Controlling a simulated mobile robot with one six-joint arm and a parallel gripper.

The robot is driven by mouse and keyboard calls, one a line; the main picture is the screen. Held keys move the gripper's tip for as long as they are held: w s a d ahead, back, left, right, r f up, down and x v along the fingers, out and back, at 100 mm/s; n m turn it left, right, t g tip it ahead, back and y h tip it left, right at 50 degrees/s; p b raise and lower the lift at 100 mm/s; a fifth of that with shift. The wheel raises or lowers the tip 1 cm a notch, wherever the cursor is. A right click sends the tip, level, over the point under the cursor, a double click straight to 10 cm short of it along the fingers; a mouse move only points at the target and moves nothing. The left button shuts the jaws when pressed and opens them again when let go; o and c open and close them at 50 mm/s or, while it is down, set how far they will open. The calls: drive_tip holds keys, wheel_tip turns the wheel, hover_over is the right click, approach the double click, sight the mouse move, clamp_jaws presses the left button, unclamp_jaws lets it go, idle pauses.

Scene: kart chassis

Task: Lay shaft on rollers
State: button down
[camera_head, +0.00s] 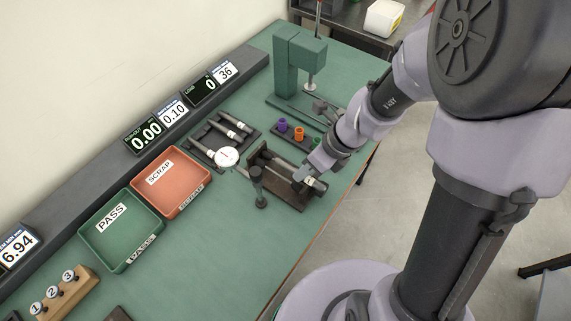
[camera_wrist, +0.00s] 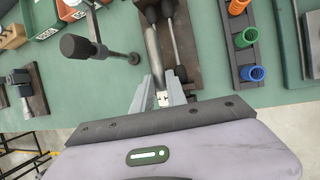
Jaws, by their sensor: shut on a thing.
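A dark brown roller fixture (camera_head: 270,192) stands on the green bench in the head view. It shows in the wrist view (camera_wrist: 190,70) at top centre, with rod-like parts that have dark ends. My gripper (camera_head: 309,179) is at the fixture's right end. In the wrist view my gripper (camera_wrist: 160,98) has its two grey fingers closed on a metal shaft (camera_wrist: 154,60), gripped near its near, light-banded end. The shaft points away from me along the fixture. I cannot tell whether it touches the rollers.
A dial gauge (camera_head: 227,157) on a black-knobbed stand (camera_head: 257,185) is close left of the fixture. SCRAP (camera_head: 170,182) and PASS (camera_head: 120,228) trays lie left.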

drive_tip(key=shift+w+a+f+b, duration=0.7)
drive_tip(key=shift+w+a+f, duration=0.3)
drive_tip(key=shift+w+a, duration=0.15)
drive_tip(key=shift+w+a+f+b, duration=0.65)
drive_tip(key=shift+w+a+f, duration=0.4)
drive_tip(key=shift+w, duration=0.15)
drive_tip(key=shift+f, duration=0.15)
drive_tip(key=c, duration=1.3)
unclamp_jaws()
drive_tip(key=shift+c, duration=0.2)
